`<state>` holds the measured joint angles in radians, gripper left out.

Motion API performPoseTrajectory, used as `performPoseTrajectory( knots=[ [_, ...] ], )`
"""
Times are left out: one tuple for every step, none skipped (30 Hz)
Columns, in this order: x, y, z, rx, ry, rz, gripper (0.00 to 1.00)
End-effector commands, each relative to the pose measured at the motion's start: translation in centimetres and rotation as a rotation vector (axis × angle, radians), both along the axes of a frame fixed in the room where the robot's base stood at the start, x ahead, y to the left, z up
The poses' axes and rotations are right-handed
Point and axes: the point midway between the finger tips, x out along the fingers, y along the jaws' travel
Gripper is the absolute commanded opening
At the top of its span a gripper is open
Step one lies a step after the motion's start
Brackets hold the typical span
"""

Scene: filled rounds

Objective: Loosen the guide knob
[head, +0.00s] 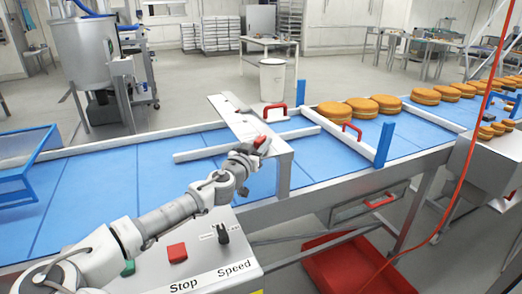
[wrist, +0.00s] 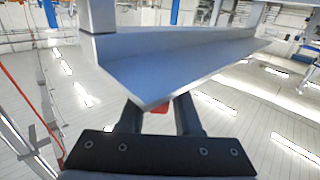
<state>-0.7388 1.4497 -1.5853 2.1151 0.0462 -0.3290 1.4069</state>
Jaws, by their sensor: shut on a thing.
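The guide knob (head: 262,141) is a small red piece at the near edge of the pale metal bridge plate (head: 228,114) over the blue conveyor. My gripper (head: 252,152) reaches it from the lower left and is shut on it. In the wrist view, a bit of the red knob (wrist: 160,109) shows between the two dark fingers (wrist: 160,115). The grey plate (wrist: 170,62) covers the fingertips and most of the knob there. The knob's turn cannot be told.
Red handles (head: 275,112) and (head: 352,128) stand by the white guide rails. Filled rounds (head: 362,107) sit on the blue belt (head: 105,180) to the right. A control box (head: 205,255) with a red Stop button (head: 177,252) lies below my arm. A red cable (head: 458,170) hangs at right.

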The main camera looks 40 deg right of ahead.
Motion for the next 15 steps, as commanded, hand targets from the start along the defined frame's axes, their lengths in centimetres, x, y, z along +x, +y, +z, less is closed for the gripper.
performPoseTrajectory(
  knots=[
    [-0.21, -0.09, -0.38, 0.008, -0.001, 0.024, 0.00],
    [-0.18, -0.07, -0.37, 0.007, 0.000, 0.041, 0.00],
    [-0.15, -0.08, -0.34, 0.007, 0.000, 0.062, 0.00],
    [-0.16, -0.08, -0.31, 0.007, 0.000, 0.078, 0.00],
    [-0.16, -0.10, -0.29, 0.006, -0.001, 0.092, 0.00],
    [-0.13, -0.09, -0.28, 0.007, -0.001, 0.111, 0.00],
    [-0.12, -0.08, -0.29, 0.007, 0.000, 0.125, 0.00],
    [-0.10, -0.06, -0.29, 0.007, -0.001, 0.138, 0.00],
    [-0.11, -0.05, -0.27, 0.007, -0.001, 0.156, 0.00],
    [-0.10, -0.05, -0.26, 0.007, -0.001, 0.169, 0.00],
    [-0.09, -0.06, -0.27, 0.008, -0.001, 0.182, 0.00],
    [-0.08, -0.06, -0.30, 0.008, 0.000, 0.198, 0.00],
    [-0.07, -0.06, -0.26, 0.009, -0.001, 0.211, 0.00],
    [-0.05, -0.04, -0.25, 0.007, -0.001, 0.223, 0.00],
    [-0.04, -0.03, -0.27, 0.009, -0.001, 0.239, 0.00]
  ],
)
